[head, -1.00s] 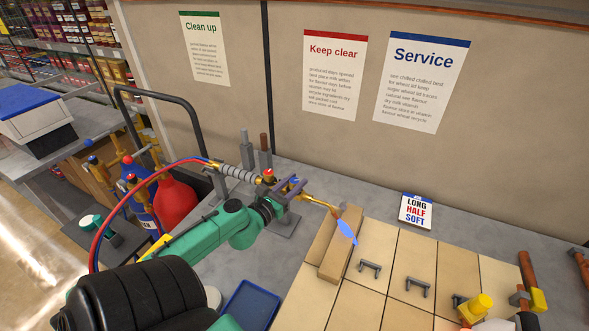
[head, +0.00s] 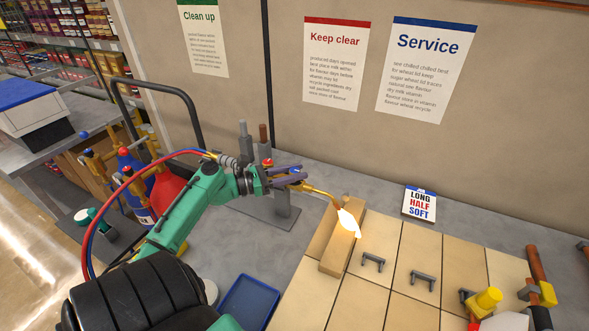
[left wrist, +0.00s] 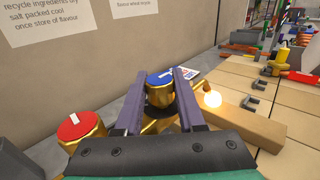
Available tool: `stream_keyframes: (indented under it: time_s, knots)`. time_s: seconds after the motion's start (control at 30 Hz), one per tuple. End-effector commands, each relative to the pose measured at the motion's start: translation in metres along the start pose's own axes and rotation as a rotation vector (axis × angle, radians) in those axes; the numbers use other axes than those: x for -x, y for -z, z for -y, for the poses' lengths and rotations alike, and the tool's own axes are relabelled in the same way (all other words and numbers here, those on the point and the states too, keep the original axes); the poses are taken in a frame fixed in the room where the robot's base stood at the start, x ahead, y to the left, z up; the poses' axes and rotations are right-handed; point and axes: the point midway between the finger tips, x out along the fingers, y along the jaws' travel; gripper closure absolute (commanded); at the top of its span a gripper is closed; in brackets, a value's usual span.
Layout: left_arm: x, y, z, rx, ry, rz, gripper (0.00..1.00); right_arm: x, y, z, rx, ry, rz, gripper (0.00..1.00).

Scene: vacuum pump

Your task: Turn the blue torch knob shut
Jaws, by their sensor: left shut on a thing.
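The brass torch (head: 322,192) sits on a grey stand (head: 284,212), with a bright yellow-white flame (head: 347,222) at its tip. In the left wrist view, the blue knob (left wrist: 160,78) is on the torch's brass body between my left gripper's purple fingers (left wrist: 160,84). The red knob (left wrist: 82,126) is to its left, outside the fingers. In the head view, my left gripper (head: 297,177) is at the torch body and mostly hides the blue knob. It is shut on the knob. My right gripper is not in view.
A wooden block (head: 343,248) lies under the flame on the tan tiles (head: 405,250). Red and blue hoses (head: 104,212) arc from the cylinders on the left (head: 168,188). A blue tray (head: 248,301) and a "LONG HALF SOFT" card (head: 419,203) are nearby.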

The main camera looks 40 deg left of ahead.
Motion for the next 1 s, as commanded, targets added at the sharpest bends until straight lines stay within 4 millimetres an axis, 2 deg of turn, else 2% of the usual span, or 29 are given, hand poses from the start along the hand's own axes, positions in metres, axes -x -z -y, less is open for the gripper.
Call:
stream_keyframes:
  time_s: [0.37,0.4,0.43,0.47,0.83,1.0]
  knots:
    - [0.000,-0.001,0.000,-0.001,0.004,0.002,1.00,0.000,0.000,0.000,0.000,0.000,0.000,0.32]
    - [0.000,-0.001,0.000,-0.001,0.004,0.002,0.50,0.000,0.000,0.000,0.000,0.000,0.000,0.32]
    - [0.000,-0.001,0.000,-0.001,0.004,0.002,0.39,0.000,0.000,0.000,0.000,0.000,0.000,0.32]
    - [0.000,-0.001,0.000,-0.001,0.004,0.002,0.31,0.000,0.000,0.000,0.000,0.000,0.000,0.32]
    - [0.003,0.001,0.000,0.000,0.004,0.000,0.31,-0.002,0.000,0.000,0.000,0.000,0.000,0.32]
    - [0.026,0.003,0.000,0.001,0.002,0.000,0.31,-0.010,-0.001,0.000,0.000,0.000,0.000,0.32]
